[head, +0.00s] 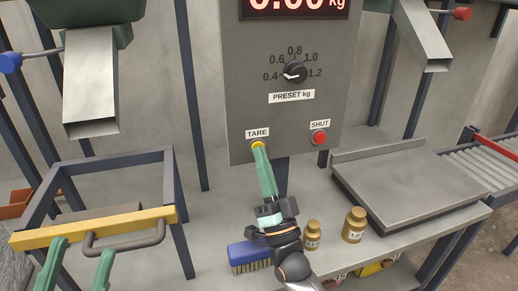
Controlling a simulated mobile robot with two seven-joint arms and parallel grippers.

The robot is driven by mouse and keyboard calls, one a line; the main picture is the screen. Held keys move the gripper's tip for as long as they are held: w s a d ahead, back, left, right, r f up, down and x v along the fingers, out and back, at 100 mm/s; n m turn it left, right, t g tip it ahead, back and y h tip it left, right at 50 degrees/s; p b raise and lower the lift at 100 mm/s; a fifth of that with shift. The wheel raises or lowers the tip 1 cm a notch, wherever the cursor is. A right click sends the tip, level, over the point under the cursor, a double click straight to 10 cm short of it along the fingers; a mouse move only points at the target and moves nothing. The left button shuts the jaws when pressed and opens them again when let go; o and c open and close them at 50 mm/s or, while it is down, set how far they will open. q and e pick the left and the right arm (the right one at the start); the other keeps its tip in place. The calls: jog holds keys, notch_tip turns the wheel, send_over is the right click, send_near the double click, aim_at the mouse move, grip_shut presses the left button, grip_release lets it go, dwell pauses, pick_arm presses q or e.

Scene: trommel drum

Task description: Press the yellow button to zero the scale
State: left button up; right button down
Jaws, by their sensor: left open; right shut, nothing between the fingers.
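The yellow button (257,145) sits under the TARE label on the grey panel (240,90). My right gripper (259,150) is shut and empty, its green fingertips at the button and covering its lower part. I cannot tell whether the button is pushed in. The display (295,6) at the top is cut off by the frame and shows 0.00 kg, its first digits partly cropped. My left gripper (78,262) is open at the bottom left, its green fingers near the grey handle (125,242) of the yellow bar.
A red SHUT button (320,137) and a preset dial (295,72) share the panel. The scale plate (410,190) is at the right, a dark frame (110,170) at the left.

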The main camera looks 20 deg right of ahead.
jog(key=shift+s, duration=0.15)
jog(key=shift+s+p, duration=0.5)
jog(key=shift+s, duration=0.2)
jog(key=s+p, duration=0.2)
jog(key=s, duration=0.3)
jog(key=shift+d, duration=0.15)
jog(key=shift+s, duration=0.1)
dwell(0.5)
